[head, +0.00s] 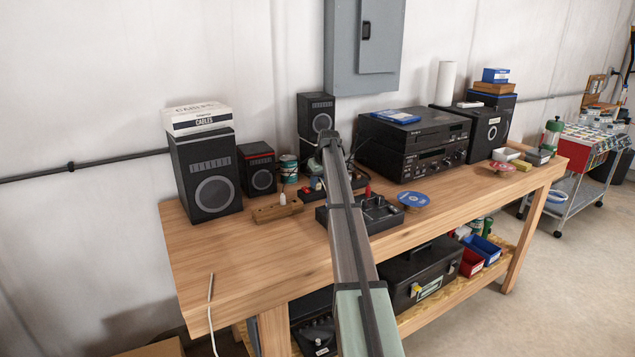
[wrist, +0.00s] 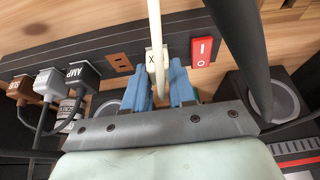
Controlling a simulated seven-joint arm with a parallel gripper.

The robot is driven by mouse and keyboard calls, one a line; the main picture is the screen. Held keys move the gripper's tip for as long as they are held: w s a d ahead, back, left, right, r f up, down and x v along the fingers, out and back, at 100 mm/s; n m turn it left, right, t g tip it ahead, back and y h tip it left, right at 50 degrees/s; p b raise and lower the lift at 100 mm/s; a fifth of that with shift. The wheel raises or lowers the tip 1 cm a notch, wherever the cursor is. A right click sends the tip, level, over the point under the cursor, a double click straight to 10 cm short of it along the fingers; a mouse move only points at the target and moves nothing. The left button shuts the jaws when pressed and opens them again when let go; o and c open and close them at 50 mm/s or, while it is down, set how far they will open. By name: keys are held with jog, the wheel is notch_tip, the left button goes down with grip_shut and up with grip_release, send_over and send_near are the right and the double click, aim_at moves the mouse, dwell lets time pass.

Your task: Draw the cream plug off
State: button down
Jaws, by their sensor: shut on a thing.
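The cream plug (wrist: 157,59), marked with an X, is between the blue fingers of my gripper (wrist: 162,80) in the wrist view. The gripper is shut on it. Its pale cord (wrist: 153,18) runs up out of the picture. The plug is at the black power strip (wrist: 108,46); whether its pins are fully in the socket is hidden. In the head view my arm reaches over the bench and hides the plug and fingertips.
On the strip, a red switch (wrist: 202,50) is right of the plug; an empty brown socket (wrist: 119,62) and a black AMP plug (wrist: 82,75) are left. A thick dark cable (wrist: 242,50) passes close on the right. Speakers (head: 207,175) and stacked decks (head: 413,140) flank the arm.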

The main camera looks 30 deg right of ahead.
jog(key=shift+r, duration=0.65)
dwell(0.7)
jog(key=shift+r, duration=0.9)
